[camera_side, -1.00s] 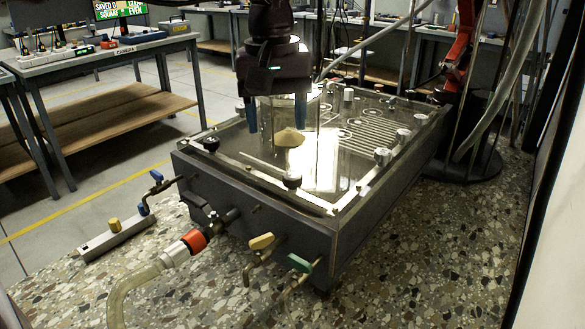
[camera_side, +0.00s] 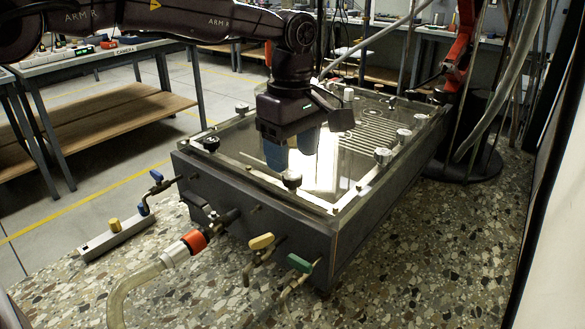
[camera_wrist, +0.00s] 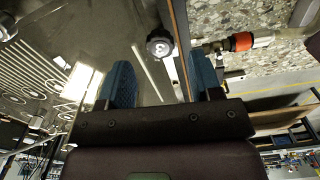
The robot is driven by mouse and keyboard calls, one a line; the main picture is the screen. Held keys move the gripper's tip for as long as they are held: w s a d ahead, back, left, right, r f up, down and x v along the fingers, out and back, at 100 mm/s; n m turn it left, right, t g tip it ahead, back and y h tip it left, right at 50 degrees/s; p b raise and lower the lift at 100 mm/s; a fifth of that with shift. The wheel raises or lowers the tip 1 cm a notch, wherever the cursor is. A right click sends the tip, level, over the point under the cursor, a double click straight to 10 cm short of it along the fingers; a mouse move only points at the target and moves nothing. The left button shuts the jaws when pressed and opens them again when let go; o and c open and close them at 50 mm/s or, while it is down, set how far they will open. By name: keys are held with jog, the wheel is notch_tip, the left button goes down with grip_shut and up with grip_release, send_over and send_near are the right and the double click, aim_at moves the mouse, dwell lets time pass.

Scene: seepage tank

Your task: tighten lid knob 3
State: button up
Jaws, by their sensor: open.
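A dark round lid knob (camera_side: 292,181) sits on the front edge of the tank lid (camera_side: 262,175). In the wrist view a black scalloped knob (camera_wrist: 160,42) carries a light mark that looks like a 3. My gripper (camera_side: 291,158) is open, just above and behind the front-edge knob in the side view. In the wrist view my gripper (camera_wrist: 162,62) has its two blue fingers apart, with the knob between their lines and just beyond the tips. I see no contact between fingers and knob.
Another dark knob (camera_side: 211,144) is at the lid's left corner, and pale knobs (camera_side: 383,156) line the right side. A red hose fitting (camera_side: 194,241), a yellow valve handle (camera_side: 262,241) and a green one (camera_side: 300,263) stick out in front.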

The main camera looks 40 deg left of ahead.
aim_at(293, 175)
jog(key=shift+f, duration=1.9)
jog(key=c, duration=0.9)
jog(key=shift+c, duration=0.2)
